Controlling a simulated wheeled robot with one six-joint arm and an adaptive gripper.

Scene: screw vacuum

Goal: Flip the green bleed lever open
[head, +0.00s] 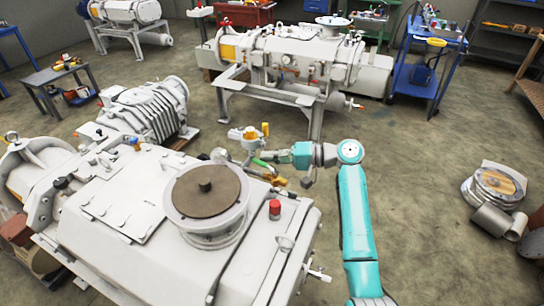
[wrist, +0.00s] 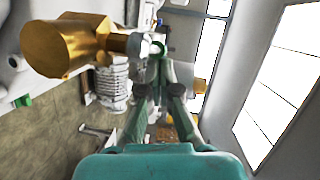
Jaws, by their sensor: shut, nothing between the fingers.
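The green lever (head: 262,164) shows in the head view as a small green piece among valve fittings at the far right edge of the near pump. My gripper (head: 272,157) is right beside it, coming in from the right; contact cannot be made out. In the wrist view the fingers of my gripper (wrist: 158,72) come together, shut and empty. A green rounded piece (wrist: 158,48) shows just beyond the fingertips, but I cannot tell whether it is the lever. A gold cylindrical fitting (wrist: 65,46) is close by on the left.
The near pump housing (head: 110,225) fills the lower left, with a round brown-topped flange (head: 206,190) and a red cap (head: 275,209). A second pump (head: 300,55) stands behind on a frame. Round metal parts (head: 495,185) lie on the right.

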